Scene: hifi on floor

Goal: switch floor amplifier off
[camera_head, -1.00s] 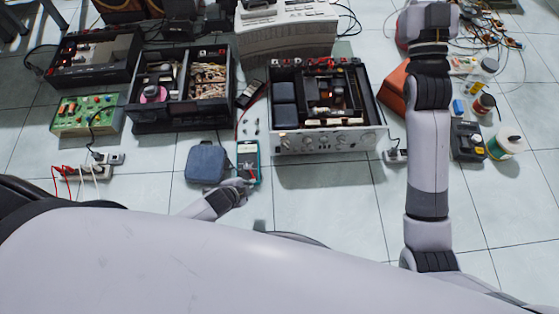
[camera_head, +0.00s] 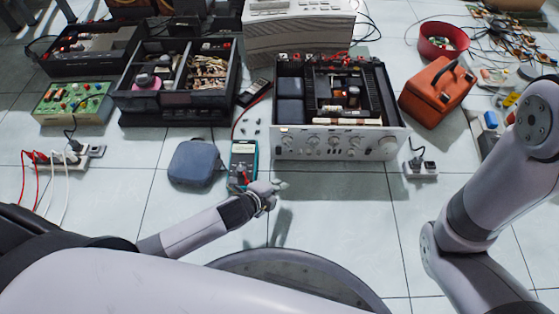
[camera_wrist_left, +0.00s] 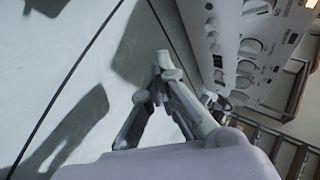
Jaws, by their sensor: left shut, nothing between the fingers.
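The floor amplifier (camera_head: 335,143) stands on the tiles right of centre, its silver front panel with knobs facing me and its top open, showing the insides. A small orange light glows at the left of its panel. My left gripper (camera_head: 284,185) is just in front of and below the panel's left end, apart from it in the head view. In the left wrist view, the gripper's fingers (camera_wrist_left: 163,62) are shut and empty, with the amplifier panel (camera_wrist_left: 238,60) close to the right. The orange light also shows at the top right there. My right gripper is out of view.
A multimeter (camera_head: 243,163) and a blue-grey pouch (camera_head: 194,164) lie left of my left gripper. A power strip (camera_head: 421,168) sits right of the amplifier, with an orange bag (camera_head: 436,92) behind it. Opened devices (camera_head: 180,115) stand to the left. Bare tiles lie before the amplifier.

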